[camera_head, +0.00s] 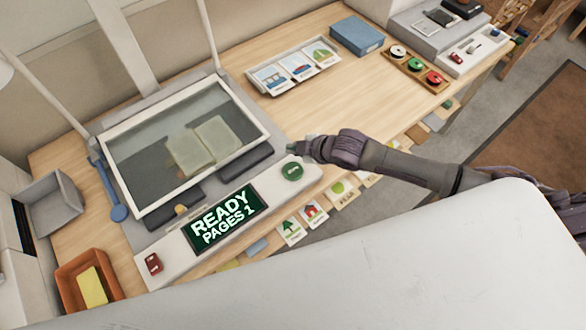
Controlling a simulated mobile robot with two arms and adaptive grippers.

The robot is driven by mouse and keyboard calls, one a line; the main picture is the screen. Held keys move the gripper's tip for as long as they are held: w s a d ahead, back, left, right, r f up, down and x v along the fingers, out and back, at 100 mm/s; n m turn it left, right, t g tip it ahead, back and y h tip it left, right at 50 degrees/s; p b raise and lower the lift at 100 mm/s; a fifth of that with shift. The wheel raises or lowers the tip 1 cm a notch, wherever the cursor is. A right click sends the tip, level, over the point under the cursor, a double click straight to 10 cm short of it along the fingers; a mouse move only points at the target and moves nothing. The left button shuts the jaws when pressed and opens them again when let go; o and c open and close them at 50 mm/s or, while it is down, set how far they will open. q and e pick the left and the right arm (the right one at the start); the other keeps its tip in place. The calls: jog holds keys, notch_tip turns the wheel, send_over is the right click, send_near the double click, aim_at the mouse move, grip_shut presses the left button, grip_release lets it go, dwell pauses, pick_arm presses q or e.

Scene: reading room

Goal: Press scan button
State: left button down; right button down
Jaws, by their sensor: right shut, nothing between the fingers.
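The scan button (291,171) is a round green button at the right end of the scanner's white front panel (163,252). My right gripper (292,149) comes in from the right and is shut and empty. Its fingertips are just above the green button in the picture; I cannot tell whether they touch anything. The panel's dark display (222,216) reads "READY PAGES 1". A red button (153,264) is at the panel's left end. The scanner's glass (150,165) sits behind, with an open book (204,146) seen through it. My left gripper is not in view.
A tray of picture cards (293,65), a blue box (357,36) and a wooden rack of coloured round pieces (416,69) stand at the back. An orange tray (70,274) and a grey bin (52,205) are at left. Cards hang along the table's front edge.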

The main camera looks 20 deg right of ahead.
jog(key=b, duration=0.7)
send_over(295, 172)
notch_tip(295, 172, down, 6)
jog(key=shift+w+f, duration=0.15)
jog(key=shift+f, duration=0.05)
notch_tip(295, 172, down, 2)
jog(key=shift+b, duration=0.3)
dwell(0.4)
jog(key=shift+f, duration=0.15)
jog(key=shift+f, duration=0.35)
jog(key=shift+f+b, duration=0.3)
jog(key=shift+f, duration=0.2)
dwell(0.7)
jog(key=shift+r, duration=0.1)
jog(key=shift+r+p, duration=0.85)
jog(key=shift+p, duration=0.15)
